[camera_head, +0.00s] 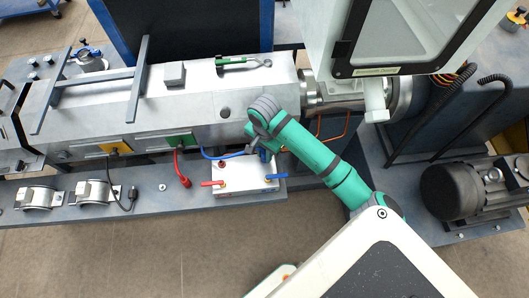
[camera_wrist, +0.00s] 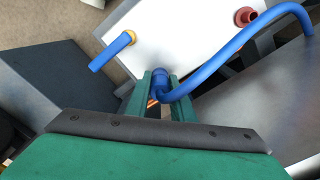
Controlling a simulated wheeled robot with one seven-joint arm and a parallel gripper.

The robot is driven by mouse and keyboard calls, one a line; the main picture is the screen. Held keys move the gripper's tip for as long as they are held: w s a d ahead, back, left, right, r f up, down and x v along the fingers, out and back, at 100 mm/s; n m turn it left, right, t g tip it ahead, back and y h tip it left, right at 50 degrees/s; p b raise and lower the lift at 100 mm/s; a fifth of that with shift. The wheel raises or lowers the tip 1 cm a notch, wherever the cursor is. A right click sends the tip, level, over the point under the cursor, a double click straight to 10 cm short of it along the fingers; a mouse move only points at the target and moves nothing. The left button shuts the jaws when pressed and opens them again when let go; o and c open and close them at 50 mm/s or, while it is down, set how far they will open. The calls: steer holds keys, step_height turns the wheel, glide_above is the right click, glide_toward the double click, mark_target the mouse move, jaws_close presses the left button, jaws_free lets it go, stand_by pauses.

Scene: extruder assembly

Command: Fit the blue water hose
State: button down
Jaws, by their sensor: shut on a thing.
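The blue water hose (camera_wrist: 225,55) leaves the machine's side and curves to my gripper (camera_wrist: 161,80). In the wrist view my green fingers are shut on its end fitting (camera_wrist: 160,82). The fitting is at the near edge of the white valve block (camera_wrist: 165,35); I cannot tell whether it is seated there. In the head view the hose (camera_head: 228,155) runs behind the white block (camera_head: 243,188) towards my gripper (camera_head: 264,155), partly hidden by the arm. The block carries a blue-handled valve (camera_wrist: 112,50) and a red port (camera_wrist: 245,16).
A red hose (camera_head: 183,172) hangs loose left of the block, and a red handle (camera_head: 212,183) sits on the block's left side. Clamp rings (camera_head: 92,192) lie farther left on the shelf. A green-handled tool (camera_head: 235,62) lies on the machine top. Orange cables run right of my gripper.

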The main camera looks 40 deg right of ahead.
steer(key=shift+f, duration=0.15)
steer(key=c, duration=1.5)
jaws_free()
steer(key=shift+o, duration=0.2)
step_height(320, 180, up, 11)
steer(key=shift+f, duration=0.1)
